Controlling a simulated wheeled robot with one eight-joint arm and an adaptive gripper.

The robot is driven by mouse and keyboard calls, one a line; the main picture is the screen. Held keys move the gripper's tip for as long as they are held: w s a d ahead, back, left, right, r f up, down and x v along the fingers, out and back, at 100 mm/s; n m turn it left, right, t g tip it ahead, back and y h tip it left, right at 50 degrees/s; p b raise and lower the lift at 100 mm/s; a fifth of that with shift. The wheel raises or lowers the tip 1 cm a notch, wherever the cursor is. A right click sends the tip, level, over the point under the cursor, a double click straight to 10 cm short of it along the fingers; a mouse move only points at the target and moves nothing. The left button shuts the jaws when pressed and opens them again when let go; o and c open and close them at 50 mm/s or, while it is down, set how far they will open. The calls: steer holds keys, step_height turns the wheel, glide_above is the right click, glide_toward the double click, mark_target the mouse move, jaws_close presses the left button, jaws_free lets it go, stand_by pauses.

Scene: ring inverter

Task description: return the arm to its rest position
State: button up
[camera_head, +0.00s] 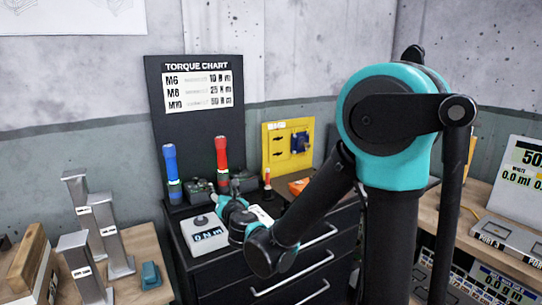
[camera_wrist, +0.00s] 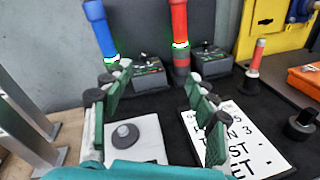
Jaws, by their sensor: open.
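My gripper (camera_wrist: 160,78) is open in the wrist view, with its two green-padded fingers apart and nothing between them. In the head view my teal and black arm reaches from the right down to the black drawer cabinet (camera_head: 208,265). There my gripper (camera_head: 225,200) is just above the cabinet top, partly hidden by its own wrist. A white box with a grey knob (camera_head: 201,219) is beside it, and in the wrist view this white box (camera_wrist: 150,150) lies below the left finger. A white printed card (camera_wrist: 235,140) lies beneath the right finger.
A blue tool (camera_head: 171,172) and a red tool (camera_head: 222,158) stand upright behind my gripper. A torque chart board (camera_head: 155,120) and a yellow panel (camera_head: 275,165) are at the back. Grey metal posts (camera_head: 110,235) stand on the left bench.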

steer(key=s+d+f+m+g+h, duration=0.15)
steer(key=d+f+m+h, duration=0.25)
steer(key=d+m, duration=0.7)
steer(key=s+d+f+m+g+h, duration=0.1)
steer(key=d+f+m+g+h, duration=0.45)
steer(key=d, duration=1.05)
steer(key=s+d+f+m+g+y, duration=0.1)
steer(key=s+d+f+m, duration=0.3)
steer(key=s+m, duration=0.5)
steer(key=s+d+f+m+g+y, duration=0.2)
steer(key=s+f+m, duration=0.4)
steer(key=s+m, duration=0.4)
steer(key=shift+d+f+m+g, duration=0.15)
steer(key=shift+d+m+g, duration=0.2)
steer(key=shift+d+g, duration=0.7)
steer(key=shift+d, duration=0.1)
